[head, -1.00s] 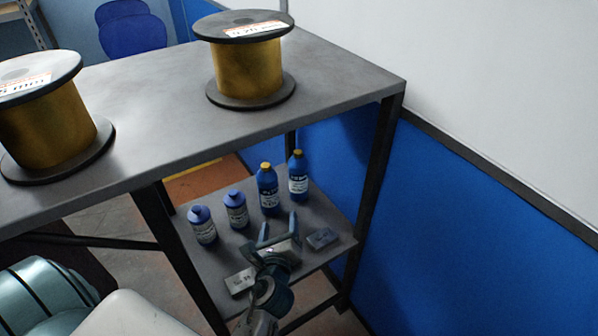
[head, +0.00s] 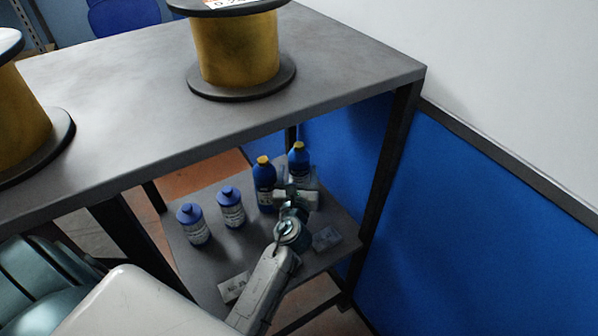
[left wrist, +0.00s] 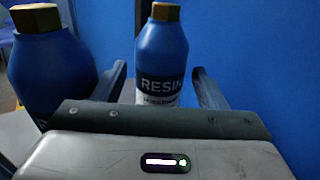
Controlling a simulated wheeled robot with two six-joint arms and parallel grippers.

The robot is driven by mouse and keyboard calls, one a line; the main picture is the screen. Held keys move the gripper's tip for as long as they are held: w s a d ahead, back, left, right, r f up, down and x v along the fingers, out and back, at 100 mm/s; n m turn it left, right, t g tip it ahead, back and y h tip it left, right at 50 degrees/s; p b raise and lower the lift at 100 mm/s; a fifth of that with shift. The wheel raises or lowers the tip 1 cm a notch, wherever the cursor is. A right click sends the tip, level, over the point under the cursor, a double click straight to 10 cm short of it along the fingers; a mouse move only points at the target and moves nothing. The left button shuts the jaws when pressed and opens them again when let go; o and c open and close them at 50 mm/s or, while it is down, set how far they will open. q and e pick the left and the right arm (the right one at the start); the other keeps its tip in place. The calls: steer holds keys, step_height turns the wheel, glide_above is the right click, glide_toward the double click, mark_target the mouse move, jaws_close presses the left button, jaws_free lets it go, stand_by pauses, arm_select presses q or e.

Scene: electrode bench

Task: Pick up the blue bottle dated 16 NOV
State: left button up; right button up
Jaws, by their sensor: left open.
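Several blue bottles stand upright on the lower shelf. Two have yellow caps: a right one (head: 299,158) and one to its left (head: 264,175). Two shorter ones with blue caps, one at far left (head: 194,224) and one beside it (head: 231,207), stand further left. No date is readable. My left gripper (head: 299,184) is open in front of the right yellow-capped bottle and hides its lower part. In the left wrist view this bottle (left wrist: 162,60), marked RESIN, shows between the open fingers; contact cannot be told. The other yellow-capped bottle (left wrist: 48,65) is just outside the left finger.
Two small labelled blocks, a dark one (head: 326,239) and a pale one (head: 233,287), lie on the lower shelf (head: 205,262). The grey tabletop (head: 150,120) overhangs at left, holding two yellow spools. A blue wall panel (head: 480,220) is close on the right.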

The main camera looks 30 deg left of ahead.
arm_select(q)
steer(key=shift+x, duration=1.6)
steer(key=shift+r, duration=0.1)
steer(key=c, duration=1.1)
steer(key=shift+r, duration=0.15)
steer(key=shift+c, duration=0.2)
